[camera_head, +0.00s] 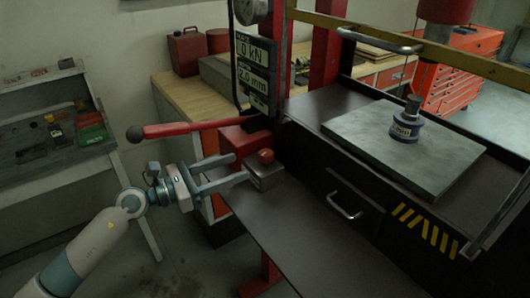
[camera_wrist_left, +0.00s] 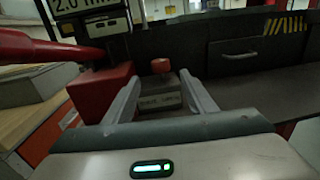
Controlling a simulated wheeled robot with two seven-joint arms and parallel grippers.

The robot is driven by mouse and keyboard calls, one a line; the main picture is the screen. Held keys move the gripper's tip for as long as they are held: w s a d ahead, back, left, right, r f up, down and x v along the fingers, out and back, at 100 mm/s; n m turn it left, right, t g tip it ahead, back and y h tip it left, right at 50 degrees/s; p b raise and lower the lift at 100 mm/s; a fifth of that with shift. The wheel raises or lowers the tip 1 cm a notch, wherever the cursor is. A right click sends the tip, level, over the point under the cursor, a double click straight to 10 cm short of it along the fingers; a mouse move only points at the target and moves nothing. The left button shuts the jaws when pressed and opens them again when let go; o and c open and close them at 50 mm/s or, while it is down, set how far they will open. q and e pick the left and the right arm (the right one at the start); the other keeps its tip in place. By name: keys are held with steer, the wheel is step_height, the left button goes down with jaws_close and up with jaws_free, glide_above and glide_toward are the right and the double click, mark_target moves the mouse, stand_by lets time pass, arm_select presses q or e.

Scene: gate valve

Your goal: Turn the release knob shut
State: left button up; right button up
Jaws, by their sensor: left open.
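The release knob (camera_head: 265,156) is a small red knob on top of a grey metal block (camera_head: 266,178) at the left end of the dark press bench. My left gripper (camera_head: 240,167) comes in from the left, roughly level, with its two fingers spread toward the block. In the left wrist view the red knob (camera_wrist_left: 161,66) and the labelled block (camera_wrist_left: 160,93) show between the open fingers, farther off than the fingertips. Nothing is held. Whether a finger touches the block cannot be told. My right gripper is in neither view.
A red pump body (camera_head: 243,140) with a long red-gripped lever (camera_head: 195,127) stands just behind my left gripper. A gauge and display panel (camera_head: 254,68) rise above it. A grey plate (camera_head: 405,148) carries a small blue-grey cylinder (camera_head: 407,126). The bench front (camera_head: 300,230) is clear.

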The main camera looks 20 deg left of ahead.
mark_target(259, 158)
arm_select(q)
steer(key=shift+r+p+x, duration=0.25)
steer(key=shift+p+x, duration=0.3)
steer(key=shift+x, duration=0.6)
steer(key=p+x, duration=0.2)
steer(key=x, duration=0.4)
steer(key=shift+w+d+f, duration=0.15)
steer(key=shift+w+d, duration=0.05)
steer(key=shift+d, duration=0.1)
steer(key=shift+w+d+f, duration=0.1)
steer(key=shift+w+d, duration=0.3)
steer(key=shift+w, duration=0.05)
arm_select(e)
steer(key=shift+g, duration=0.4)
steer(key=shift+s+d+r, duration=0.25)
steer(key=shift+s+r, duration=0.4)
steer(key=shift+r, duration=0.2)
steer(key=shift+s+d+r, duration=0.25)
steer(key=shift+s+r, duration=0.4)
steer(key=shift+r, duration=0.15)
